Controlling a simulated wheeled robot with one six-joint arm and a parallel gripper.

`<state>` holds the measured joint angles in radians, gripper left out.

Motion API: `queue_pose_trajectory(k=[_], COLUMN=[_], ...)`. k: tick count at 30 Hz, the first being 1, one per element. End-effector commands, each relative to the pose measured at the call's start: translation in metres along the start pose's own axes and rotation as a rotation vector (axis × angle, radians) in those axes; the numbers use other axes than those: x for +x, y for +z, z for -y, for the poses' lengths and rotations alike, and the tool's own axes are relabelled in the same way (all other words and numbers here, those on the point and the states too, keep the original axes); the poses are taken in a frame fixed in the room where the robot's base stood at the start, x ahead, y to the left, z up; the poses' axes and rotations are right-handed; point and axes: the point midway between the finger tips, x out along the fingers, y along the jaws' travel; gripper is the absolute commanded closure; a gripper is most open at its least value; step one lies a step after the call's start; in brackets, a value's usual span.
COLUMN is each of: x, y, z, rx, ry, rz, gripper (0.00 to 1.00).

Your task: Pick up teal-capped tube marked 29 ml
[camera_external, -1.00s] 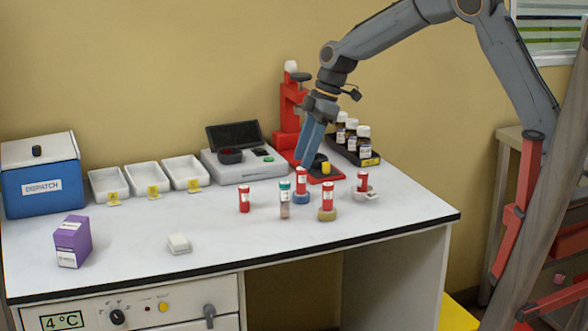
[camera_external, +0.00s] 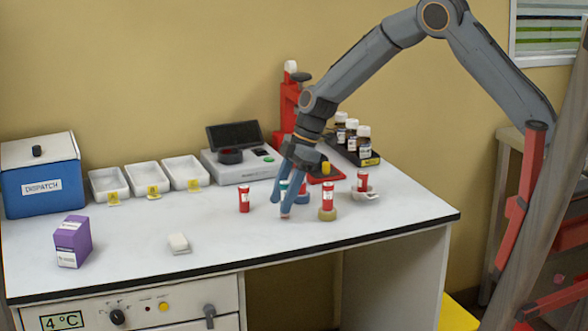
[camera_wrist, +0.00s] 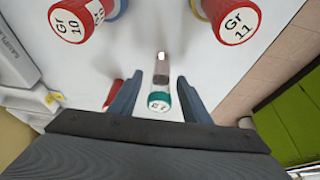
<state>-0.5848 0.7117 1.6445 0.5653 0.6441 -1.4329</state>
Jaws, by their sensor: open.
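The teal-capped tube (camera_wrist: 160,100) stands on the table between the two fingers of my gripper (camera_wrist: 156,88) in the wrist view. Its cap is nearest the camera and its clear body runs away below, with dark contents; the marking on the cap is too small to read. In the external view my gripper (camera_external: 288,205) points down around the tube, and its fingers hide most of it. A bit of the teal cap (camera_external: 284,185) shows. The fingers are open, with a gap on each side of the tube.
Red tubes stand close by: one at left (camera_external: 244,199), one in a tan ring (camera_external: 327,200), one in a white holder (camera_external: 362,182). In the wrist view red caps read Gr 10 (camera_wrist: 72,24) and Gr 11 (camera_wrist: 236,22). The front of the table is mostly clear.

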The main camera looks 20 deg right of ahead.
Motion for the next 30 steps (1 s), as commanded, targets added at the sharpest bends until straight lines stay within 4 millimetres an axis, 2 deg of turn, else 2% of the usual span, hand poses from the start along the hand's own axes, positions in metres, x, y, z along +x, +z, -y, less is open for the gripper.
queue_pose_trajectory(k=[6, 14, 17, 22, 30], x=[0.020, 0.023, 0.022, 0.022, 0.021], y=[0.000, 0.000, 0.000, 0.000, -0.001], z=[0.001, 0.000, 0.000, 0.000, 0.000], rx=[0.000, 0.000, 0.000, 0.000, 0.000], ry=[-0.001, 0.000, 0.000, 0.000, 0.001], rz=[0.000, 0.000, 0.000, 0.000, -0.001], gripper=[0.57, 0.57, 0.70, 0.99, 0.99])
